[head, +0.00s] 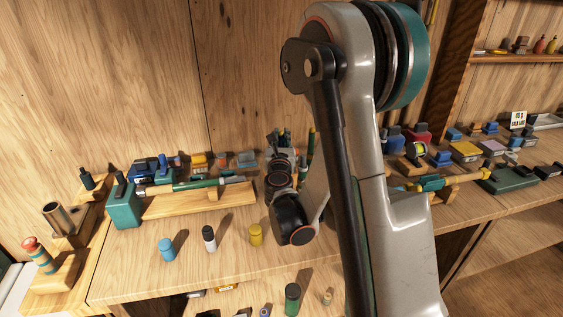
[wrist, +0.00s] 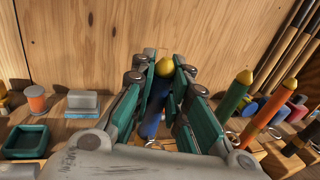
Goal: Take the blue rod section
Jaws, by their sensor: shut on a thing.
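The blue rod section (wrist: 152,118) stands between the teal finger pads of my gripper (wrist: 166,78) in the wrist view. It has a rounded yellow tip (wrist: 164,67) at its upper end. My gripper is shut on it, with a pad on each side. The rod's lower end is partly hidden behind the gripper body. In the head view my gripper (head: 279,160) is over the back of the bench near the wooden wall, and my arm hides much of that area. I cannot make out the blue rod clearly there.
A green rod (wrist: 233,95) and an orange rod (wrist: 270,108), both yellow-tipped, stand close to the right in the wrist view. A wooden stand (head: 165,205) lies left.

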